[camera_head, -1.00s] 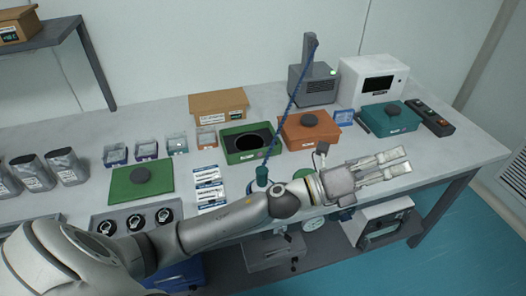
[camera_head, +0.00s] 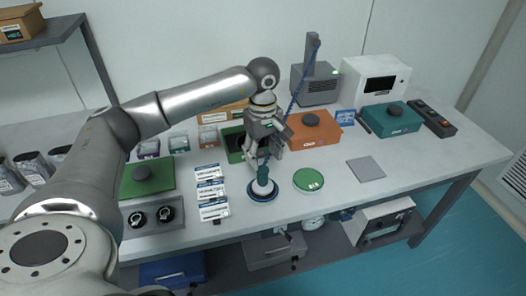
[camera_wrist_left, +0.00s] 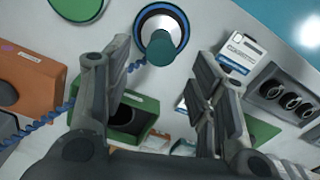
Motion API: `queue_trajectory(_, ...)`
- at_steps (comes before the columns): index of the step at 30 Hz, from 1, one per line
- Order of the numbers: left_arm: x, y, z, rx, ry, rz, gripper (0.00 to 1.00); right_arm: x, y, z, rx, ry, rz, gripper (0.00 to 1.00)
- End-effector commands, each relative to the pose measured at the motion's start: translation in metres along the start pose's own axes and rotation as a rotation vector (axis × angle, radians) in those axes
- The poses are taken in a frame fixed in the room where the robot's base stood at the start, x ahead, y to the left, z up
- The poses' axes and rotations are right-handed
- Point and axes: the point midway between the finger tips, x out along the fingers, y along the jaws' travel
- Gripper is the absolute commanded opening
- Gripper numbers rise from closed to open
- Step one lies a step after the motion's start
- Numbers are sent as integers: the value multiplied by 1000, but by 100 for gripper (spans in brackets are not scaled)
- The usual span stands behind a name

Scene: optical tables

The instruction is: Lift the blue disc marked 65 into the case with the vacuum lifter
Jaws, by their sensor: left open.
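The vacuum lifter's teal handle (camera_head: 263,173) stands upright, its blue coiled hose running up to the grey pump unit (camera_head: 316,84). It stands over the blue disc (camera_head: 262,195), whose blue rim shows around a pale middle; its marking is not readable. My left gripper (camera_head: 262,157) points down by the handle, open and empty. In the left wrist view the handle (camera_wrist_left: 163,47) and blue disc (camera_wrist_left: 160,12) lie beyond the spread fingertips. The open green case (camera_head: 231,143) with a dark round recess (camera_wrist_left: 122,115) is partly hidden behind my gripper. My right gripper is out of view.
A green disc (camera_head: 308,180) and a grey square plate (camera_head: 366,168) lie to the right. Closed orange (camera_head: 313,131) and teal (camera_head: 391,118) cases stand behind. White labelled packs (camera_head: 210,190) lie left of the lifter. Bare table lies at the right.

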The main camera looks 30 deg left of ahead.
Motion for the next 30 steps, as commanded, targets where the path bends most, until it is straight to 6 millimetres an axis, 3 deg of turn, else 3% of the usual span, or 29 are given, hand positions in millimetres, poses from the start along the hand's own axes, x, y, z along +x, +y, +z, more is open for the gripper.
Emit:
queue_trajectory(5,10,-3,-4,0,11,-14,53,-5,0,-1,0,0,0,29)
queue_trajectory(21,95,-2,-3,0,7,-9,53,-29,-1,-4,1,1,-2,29)
queue_trajectory(30,107,-3,-4,0,8,-8,53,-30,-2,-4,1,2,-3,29)
